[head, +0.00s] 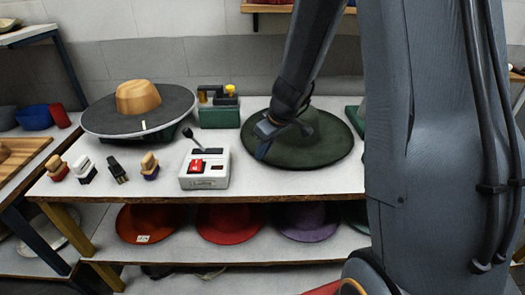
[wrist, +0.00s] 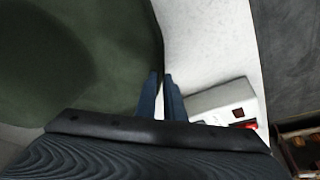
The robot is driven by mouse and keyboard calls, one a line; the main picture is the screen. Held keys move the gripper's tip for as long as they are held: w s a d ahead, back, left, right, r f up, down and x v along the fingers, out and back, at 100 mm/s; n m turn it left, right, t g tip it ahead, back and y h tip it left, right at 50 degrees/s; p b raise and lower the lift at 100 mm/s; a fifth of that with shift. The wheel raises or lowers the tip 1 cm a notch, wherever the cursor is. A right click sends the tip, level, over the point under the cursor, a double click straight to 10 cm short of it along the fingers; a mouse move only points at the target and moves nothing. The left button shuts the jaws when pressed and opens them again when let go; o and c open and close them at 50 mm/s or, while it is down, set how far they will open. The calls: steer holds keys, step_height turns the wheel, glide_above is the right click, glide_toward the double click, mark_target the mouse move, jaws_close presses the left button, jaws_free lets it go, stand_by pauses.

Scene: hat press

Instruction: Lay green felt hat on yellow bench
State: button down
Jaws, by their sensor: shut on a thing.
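The green felt hat (head: 310,138) is dark green, with a wide brim and a rounded crown. It is at the right part of a white-topped bench (head: 255,186) with yellow legs. My gripper (head: 262,150) reaches down over the left side of the hat and is shut on its brim. In the wrist view the dark green hat (wrist: 75,60) fills the left side, and the fingers of my gripper (wrist: 161,76) meet at its brim edge. I cannot tell whether the hat rests on the bench top or hangs just above it. My arm hides part of the crown.
Left of the hat stand a white device with a red switch (head: 205,168) and a green box (head: 220,112). A grey-brimmed hat with a tan crown (head: 138,105) and several small brushes (head: 118,172) are farther left. Red (head: 228,222) and purple (head: 306,222) hats lie on the shelf below.

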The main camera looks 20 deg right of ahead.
steer(key=c, duration=1.9)
jaws_free()
steer(key=shift+f, duration=0.1)
steer(key=shift+o, duration=0.2)
steer(key=b+v, duration=0.1)
steer(key=v, duration=1.1)
steer(key=s+a+f+m+g+h, duration=0.1)
steer(key=s+a+f+m, duration=0.1)
steer(key=s, duration=0.7)
steer(key=s+a+f+m+g+h, duration=0.1)
steer(key=s+f+m, duration=0.3)
steer(key=s, duration=0.4)
steer(key=shift+s+a+f+g, duration=0.45)
steer(key=shift+f+g, duration=0.15)
steer(key=shift+f, duration=0.25)
steer(key=shift+w, duration=0.1)
